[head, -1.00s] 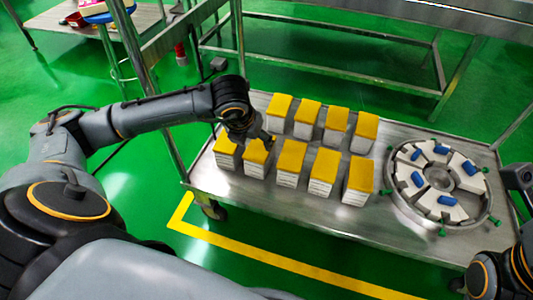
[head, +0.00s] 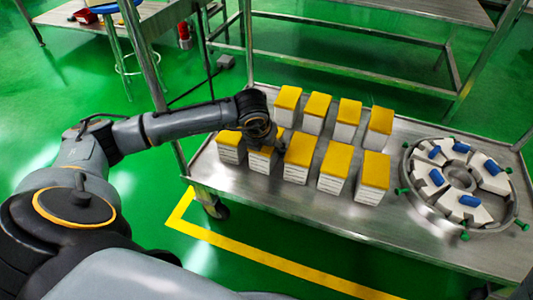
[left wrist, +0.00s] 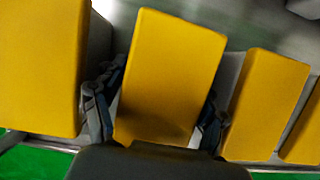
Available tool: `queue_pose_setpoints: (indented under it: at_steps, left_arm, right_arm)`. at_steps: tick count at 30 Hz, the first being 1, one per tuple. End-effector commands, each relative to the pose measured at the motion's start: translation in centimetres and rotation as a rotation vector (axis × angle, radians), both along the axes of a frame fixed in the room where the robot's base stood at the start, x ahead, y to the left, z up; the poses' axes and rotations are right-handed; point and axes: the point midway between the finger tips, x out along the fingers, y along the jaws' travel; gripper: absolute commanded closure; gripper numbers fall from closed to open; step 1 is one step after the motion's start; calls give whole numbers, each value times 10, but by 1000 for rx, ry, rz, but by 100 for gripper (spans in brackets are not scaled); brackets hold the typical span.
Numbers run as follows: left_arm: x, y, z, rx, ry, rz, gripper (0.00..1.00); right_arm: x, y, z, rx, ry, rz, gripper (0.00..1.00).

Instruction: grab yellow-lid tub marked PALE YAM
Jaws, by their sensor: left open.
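Several white tubs with yellow lids stand in two rows on a steel cart. My left gripper (head: 270,145) is open over the second tub from the left (head: 261,161) in the front row and partly covers its lid. In the left wrist view, this tub's lid (left wrist: 170,75) lies between the two open fingers, one at each side of it. The left gripper also shows there (left wrist: 155,115). The tub's label is out of sight in the wrist view, and the marks on the tub sides in the head view are too small to read. My right gripper is not in view.
Neighbouring tubs stand close on both sides, at left (left wrist: 40,65) and right (left wrist: 265,100). A round fixture (head: 462,180) with white segments and blue parts sits at the cart's right. The cart top (head: 300,215) is bare along the front.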

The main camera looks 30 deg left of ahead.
Motion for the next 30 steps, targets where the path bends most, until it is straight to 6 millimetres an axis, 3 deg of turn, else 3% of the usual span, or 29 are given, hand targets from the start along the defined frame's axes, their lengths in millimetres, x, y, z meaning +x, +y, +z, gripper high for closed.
queue_pose_setpoints:
  at_steps: [7, 16, 30]
  left_arm:
    - [1, 0, -1, -1, -1, 0, 28]
    - [1, 0, 0, -1, -1, 0, 87]
    - [2, 0, 12, -1, -4, -1, 89]
  right_arm:
    - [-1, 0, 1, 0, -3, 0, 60]
    - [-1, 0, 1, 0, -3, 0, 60]
    - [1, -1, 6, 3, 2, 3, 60]
